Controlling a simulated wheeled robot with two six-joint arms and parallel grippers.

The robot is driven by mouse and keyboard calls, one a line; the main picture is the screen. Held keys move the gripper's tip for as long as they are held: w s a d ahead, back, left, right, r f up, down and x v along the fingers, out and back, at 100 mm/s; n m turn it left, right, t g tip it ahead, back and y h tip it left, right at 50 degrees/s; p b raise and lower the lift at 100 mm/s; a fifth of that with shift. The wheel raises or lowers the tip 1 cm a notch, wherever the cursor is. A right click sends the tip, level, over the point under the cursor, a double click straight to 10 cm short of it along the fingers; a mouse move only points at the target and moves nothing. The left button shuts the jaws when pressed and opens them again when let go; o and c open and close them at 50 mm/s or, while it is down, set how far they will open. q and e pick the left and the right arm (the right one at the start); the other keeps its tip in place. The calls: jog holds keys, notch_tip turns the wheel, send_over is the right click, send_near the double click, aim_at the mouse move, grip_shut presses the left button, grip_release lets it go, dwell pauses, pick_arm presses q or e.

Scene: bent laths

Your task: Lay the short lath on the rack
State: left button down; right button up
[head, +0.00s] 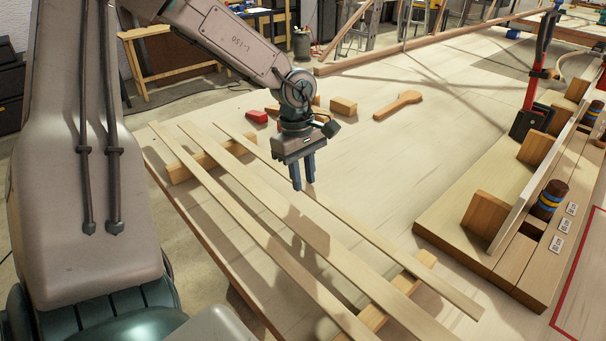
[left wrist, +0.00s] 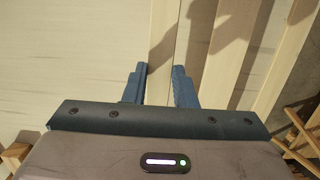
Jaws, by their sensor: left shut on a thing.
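Three pale laths run side by side over two wooden crossbars, a far bar (head: 190,166) and a near bar (head: 378,312), which look like the rack. The left lath (head: 240,222) and middle lath (head: 335,256) run out of the bottom of the head view. The right lath (head: 375,239) shows both ends. My left gripper (head: 303,186) points down and is shut on the right lath, part way along it. The left wrist view shows this lath (left wrist: 168,35) between the fingers (left wrist: 160,75). I cannot tell whether it touches the bars. My right gripper is not in view.
A bending form (head: 470,232) with wooden blocks and a red clamp (head: 535,75) stands at the right. A wooden mallet-like piece (head: 398,105), a small block (head: 343,106) and a red item (head: 257,117) lie behind the gripper. The tabletop between laths and form is clear.

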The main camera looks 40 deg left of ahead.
pick_arm(q)
jog(key=shift+f+b, duration=0.35)
jog(key=shift+b, duration=0.1)
jog(key=c, duration=0.9)
grip_release()
jog(key=shift+a+r+p, duration=0.25)
jog(key=shift+r+p, duration=0.45)
jog(key=shift+r, duration=0.8)
jog(key=shift+a+r+p, duration=0.2)
jog(key=shift+r+p, duration=0.5)
jog(key=shift+r, duration=0.8)
jog(key=shift+r+p, duration=1.95)
jog(key=shift+r, duration=1.55)
